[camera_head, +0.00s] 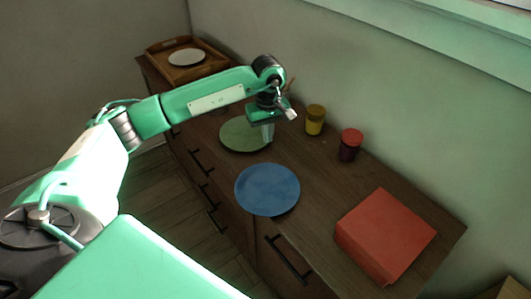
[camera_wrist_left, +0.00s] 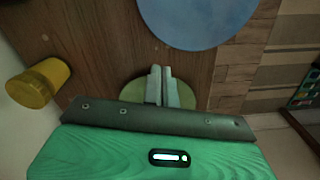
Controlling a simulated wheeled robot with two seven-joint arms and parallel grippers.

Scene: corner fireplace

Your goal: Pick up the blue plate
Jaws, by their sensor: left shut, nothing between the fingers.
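The blue plate (camera_head: 267,189) lies flat on the wooden dresser top, near its front edge. It also shows at the top of the left wrist view (camera_wrist_left: 198,18), cut off by the frame edge. My left gripper (camera_head: 267,133) is shut and empty. It points down above the green plate (camera_head: 238,136), beyond the blue plate and apart from it. In the left wrist view its two fingers (camera_wrist_left: 162,84) are together over the green plate (camera_wrist_left: 188,96). My right gripper is in neither view.
A yellow jar (camera_head: 315,120) and a dark red jar (camera_head: 350,144) stand near the wall. A red box (camera_head: 385,234) lies at the right end. A wooden tray (camera_head: 158,60) with a white plate (camera_head: 187,57) is at the far left end. Bare wood surrounds the blue plate's right side.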

